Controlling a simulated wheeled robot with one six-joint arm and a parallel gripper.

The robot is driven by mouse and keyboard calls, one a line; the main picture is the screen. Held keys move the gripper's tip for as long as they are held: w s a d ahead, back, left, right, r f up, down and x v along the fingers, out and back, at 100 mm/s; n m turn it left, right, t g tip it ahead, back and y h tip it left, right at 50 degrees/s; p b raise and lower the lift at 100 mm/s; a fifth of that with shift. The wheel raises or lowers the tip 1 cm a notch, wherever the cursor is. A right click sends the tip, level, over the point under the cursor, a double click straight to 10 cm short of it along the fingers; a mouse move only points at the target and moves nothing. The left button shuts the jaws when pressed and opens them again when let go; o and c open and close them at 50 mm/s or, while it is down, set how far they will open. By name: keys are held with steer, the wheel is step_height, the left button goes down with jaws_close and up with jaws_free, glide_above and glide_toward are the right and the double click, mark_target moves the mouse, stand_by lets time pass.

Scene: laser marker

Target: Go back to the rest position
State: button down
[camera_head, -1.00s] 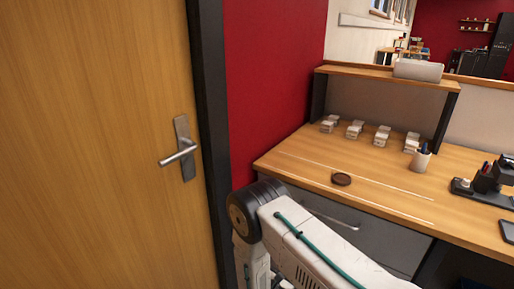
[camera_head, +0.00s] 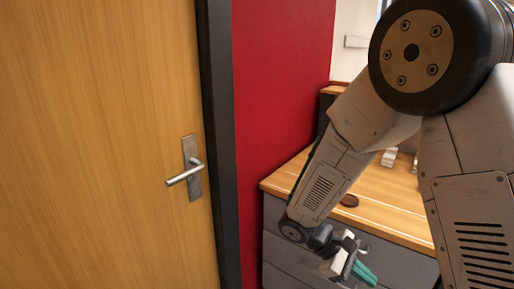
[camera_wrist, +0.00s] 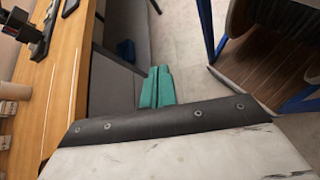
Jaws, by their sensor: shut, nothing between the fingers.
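My gripper (camera_head: 364,273) shows at the lower middle of the head view, in front of the grey drawers and below the desk top. Its teal fingers are together with nothing between them. In the wrist view the teal fingers (camera_wrist: 157,87) lie side by side above the floor. My arm is folded and covers the right part of the head view, hiding most of the desk.
A wooden door (camera_head: 95,150) with a metal handle (camera_head: 187,172) stands on the left. The wooden desk (camera_head: 385,205) bears a small dark round piece (camera_head: 349,200). The wrist view shows the desk edge (camera_wrist: 72,85), blue-framed furniture (camera_wrist: 205,25) and bare floor (camera_wrist: 180,40).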

steer(key=s+d+r+m+t+y, duration=0.1)
steer(key=s+r+m+t+y, duration=0.5)
steer(key=s+r, duration=1)
steer(key=shift+s+r+m+y, duration=0.15)
steer(key=shift+r+m+y, duration=1.65)
steer(key=shift+y, duration=0.3)
